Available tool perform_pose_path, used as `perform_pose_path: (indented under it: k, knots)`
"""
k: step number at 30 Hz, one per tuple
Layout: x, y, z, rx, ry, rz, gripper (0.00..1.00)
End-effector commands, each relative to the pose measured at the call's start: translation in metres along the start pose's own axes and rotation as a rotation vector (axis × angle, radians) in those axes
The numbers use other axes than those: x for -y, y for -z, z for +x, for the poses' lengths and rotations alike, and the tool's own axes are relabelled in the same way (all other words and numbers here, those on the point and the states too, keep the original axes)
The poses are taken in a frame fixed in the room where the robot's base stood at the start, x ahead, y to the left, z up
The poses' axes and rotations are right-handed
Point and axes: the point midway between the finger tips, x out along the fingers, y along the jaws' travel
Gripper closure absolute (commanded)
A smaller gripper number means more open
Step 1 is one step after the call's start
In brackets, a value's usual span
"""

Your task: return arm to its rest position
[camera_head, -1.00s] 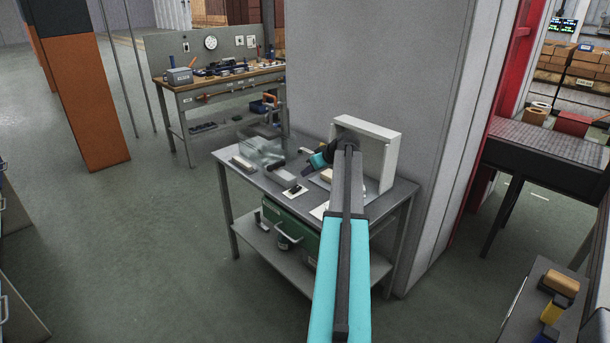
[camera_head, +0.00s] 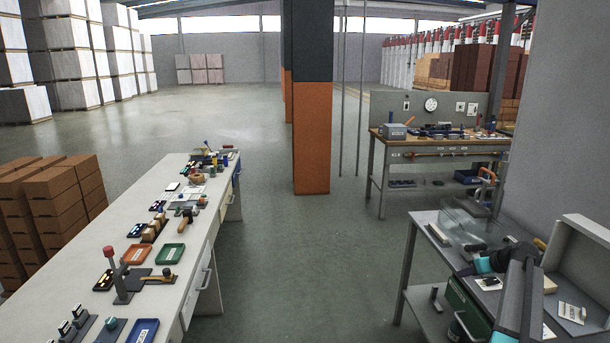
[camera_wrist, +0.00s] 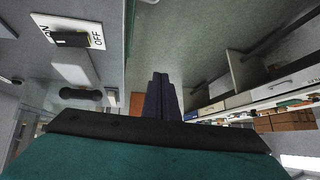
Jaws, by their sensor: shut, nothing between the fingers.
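My arm shows at the lower right of the head view, reaching over the small grey side table (camera_head: 418,240). Its dark and teal wrist end (camera_head: 483,265) is above that table, and the fingers are hard to make out there. In the wrist view my gripper (camera_wrist: 163,82) shows as two dark fingers pressed together, with nothing between them. They point out over the floor beside a table edge. A white ON/OFF card (camera_wrist: 84,28) with a black switch is at upper left of the wrist view, apart from the fingers.
A white open box (camera_head: 590,228) and a clear bin (camera_head: 470,222) stand close around my arm. A long white workbench (camera_head: 60,270) with trays and tools is at left. A tool bench (camera_head: 400,150) is behind. Floor between the benches is clear.

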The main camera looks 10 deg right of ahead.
Motion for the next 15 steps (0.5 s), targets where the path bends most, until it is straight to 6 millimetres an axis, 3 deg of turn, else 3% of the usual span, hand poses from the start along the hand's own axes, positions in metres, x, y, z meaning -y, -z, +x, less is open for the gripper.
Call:
perform_pose_path:
  k: [1, 6, 15]
  knots:
    - [0.02, -0.004, 0.021, 0.015, 0.028, -0.009, 1.0]
    - [0.081, -0.021, 0.079, 0.066, 0.106, -0.038, 1.0]
    - [0.194, -0.076, 0.164, 0.185, 0.226, -0.101, 1.0]
